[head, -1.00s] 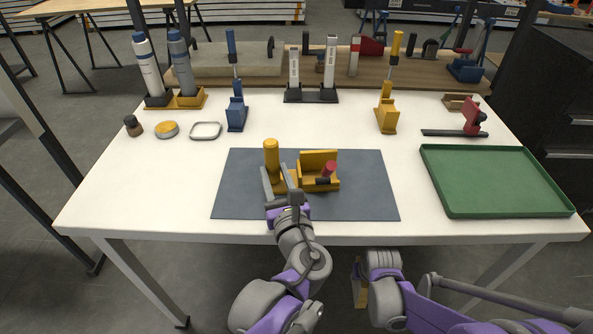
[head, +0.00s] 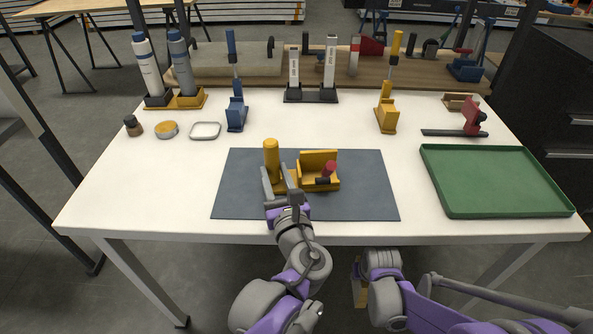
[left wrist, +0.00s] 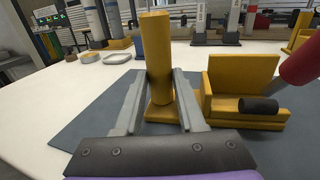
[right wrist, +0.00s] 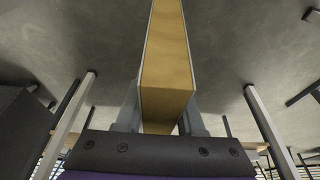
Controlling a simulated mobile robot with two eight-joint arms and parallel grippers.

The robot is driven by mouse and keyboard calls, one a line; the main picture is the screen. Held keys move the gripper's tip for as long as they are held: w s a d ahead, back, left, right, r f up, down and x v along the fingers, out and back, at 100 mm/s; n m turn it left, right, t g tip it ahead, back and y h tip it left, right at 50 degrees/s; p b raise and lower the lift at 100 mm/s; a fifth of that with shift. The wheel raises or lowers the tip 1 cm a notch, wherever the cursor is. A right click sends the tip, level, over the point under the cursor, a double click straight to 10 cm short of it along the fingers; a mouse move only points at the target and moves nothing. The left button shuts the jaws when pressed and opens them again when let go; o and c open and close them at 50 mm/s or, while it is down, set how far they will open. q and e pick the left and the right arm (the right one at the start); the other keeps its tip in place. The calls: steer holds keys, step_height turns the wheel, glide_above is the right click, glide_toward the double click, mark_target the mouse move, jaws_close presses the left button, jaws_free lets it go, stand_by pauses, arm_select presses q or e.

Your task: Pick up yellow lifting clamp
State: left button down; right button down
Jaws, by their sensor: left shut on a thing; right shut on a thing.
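A yellow clamp-like piece (head: 386,112) stands upright at the back right of the white table, matching a blue one across from it; I take it as the yellow lifting clamp, though this is not certain. My left gripper (head: 277,183) is shut on a yellow post (head: 271,158) at the dark mat. The post stands upright between the two grey fingers in the left wrist view (left wrist: 157,60). My right gripper (right wrist: 160,112) is shut on a long yellow-tan bar (right wrist: 167,60). It is below the table's front edge, its fingertips hidden in the head view.
A yellow seat-shaped block (head: 317,175) with a red-handled part (head: 328,168) sits right beside the post on the mat (head: 360,195). A green tray (head: 500,213) lies at the right. The blue clamp-like piece (head: 236,112) stands at the back left. The table's left front is clear.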

arm_select(q)
steer(key=shift+r+p, duration=0.25)
steer(key=shift+p, duration=0.05)
arm_select(e)
steer(key=shift+s+r, duration=0.15)
